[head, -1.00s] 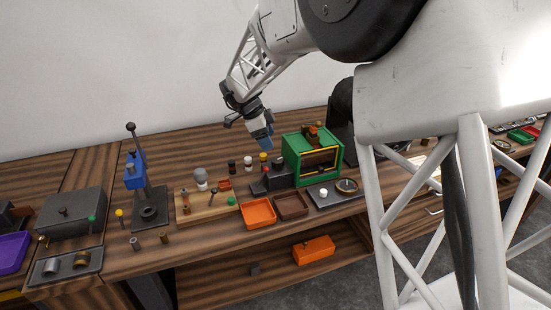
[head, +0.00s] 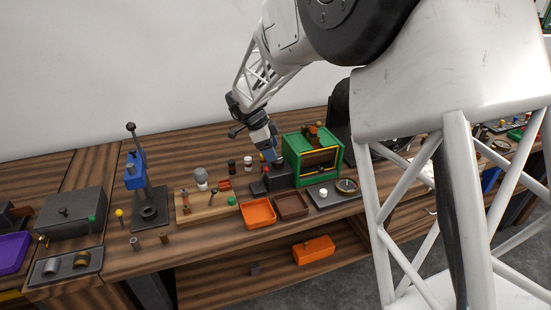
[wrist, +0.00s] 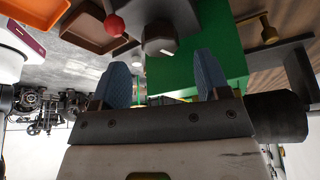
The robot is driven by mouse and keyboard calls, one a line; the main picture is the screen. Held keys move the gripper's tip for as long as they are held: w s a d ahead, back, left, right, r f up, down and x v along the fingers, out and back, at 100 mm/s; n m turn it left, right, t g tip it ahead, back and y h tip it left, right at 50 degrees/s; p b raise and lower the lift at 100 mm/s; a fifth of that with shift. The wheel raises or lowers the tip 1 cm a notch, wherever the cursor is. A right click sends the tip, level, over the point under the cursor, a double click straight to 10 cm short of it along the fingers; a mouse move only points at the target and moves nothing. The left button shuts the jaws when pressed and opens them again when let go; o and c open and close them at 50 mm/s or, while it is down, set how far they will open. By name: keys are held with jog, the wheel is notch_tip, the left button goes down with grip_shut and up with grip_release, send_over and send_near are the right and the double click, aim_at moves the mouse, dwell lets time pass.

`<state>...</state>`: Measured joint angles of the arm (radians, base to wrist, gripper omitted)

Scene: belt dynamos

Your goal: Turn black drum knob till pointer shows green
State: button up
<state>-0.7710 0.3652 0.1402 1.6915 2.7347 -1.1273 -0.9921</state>
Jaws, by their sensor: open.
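The black drum knob (wrist: 158,40) shows in the wrist view, on a dark box (wrist: 178,15) beside a red ball knob (wrist: 113,25). In the head view the dark box (head: 281,177) stands left of the green cabinet, and my gripper (head: 271,155) hangs just above it, covering part of its top. In the wrist view the blue fingers of my gripper (wrist: 163,80) are spread apart, with nothing between them. The drum knob lies beyond the fingertips, roughly in line with the gap. I cannot make out the pointer or its green mark.
The green cabinet (head: 311,157) stands close to the right of the box. An orange tray (head: 258,213) and a brown tray (head: 291,205) lie in front. A wooden board (head: 205,206) with small parts lies left.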

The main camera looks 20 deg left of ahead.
aim_at(277, 162)
jog(key=shift+x, duration=2.05)
jog(key=c, duration=0.9)
